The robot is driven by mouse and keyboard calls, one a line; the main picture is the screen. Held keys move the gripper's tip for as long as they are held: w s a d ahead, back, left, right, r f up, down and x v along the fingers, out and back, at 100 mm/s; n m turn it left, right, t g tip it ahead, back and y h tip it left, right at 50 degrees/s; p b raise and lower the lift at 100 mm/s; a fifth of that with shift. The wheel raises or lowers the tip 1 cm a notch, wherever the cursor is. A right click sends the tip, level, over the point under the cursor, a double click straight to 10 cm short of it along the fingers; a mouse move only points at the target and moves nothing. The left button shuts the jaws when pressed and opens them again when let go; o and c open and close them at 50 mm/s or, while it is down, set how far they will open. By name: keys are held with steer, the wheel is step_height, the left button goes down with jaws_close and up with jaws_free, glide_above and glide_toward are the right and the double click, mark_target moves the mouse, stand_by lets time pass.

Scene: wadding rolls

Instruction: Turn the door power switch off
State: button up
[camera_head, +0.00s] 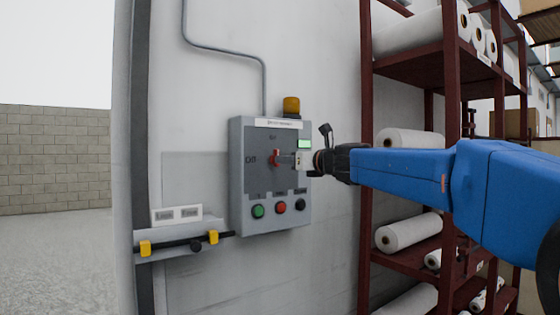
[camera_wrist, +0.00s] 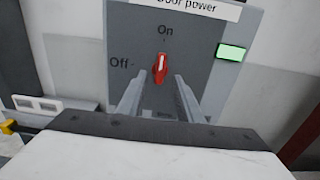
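The door power switch is a small red rotary handle (camera_wrist: 160,67) on a grey control box (camera_head: 240,190). In the wrist view it stands nearly upright, toward the "On" mark, with "Off" to its left. A green display (camera_wrist: 231,52) is lit at its right. In the head view the red switch (camera_head: 276,158) is just left of my gripper's fingertips. My gripper (camera_wrist: 159,84) is open, with one finger to each side of the switch and nothing between them that I can see held. Whether the fingertips reach past the handle is unclear.
Green (camera_head: 258,211), red (camera_head: 281,207) and black (camera_head: 300,204) buttons sit below the switch. An orange beacon (camera_head: 291,106) tops the box. A bolt latch (camera_head: 196,245) is at lower left. A dark red rack (camera_head: 452,100) with white rolls stands close on the right.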

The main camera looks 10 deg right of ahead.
steer(key=shift+x, duration=2.55)
steer(key=c, duration=0.8)
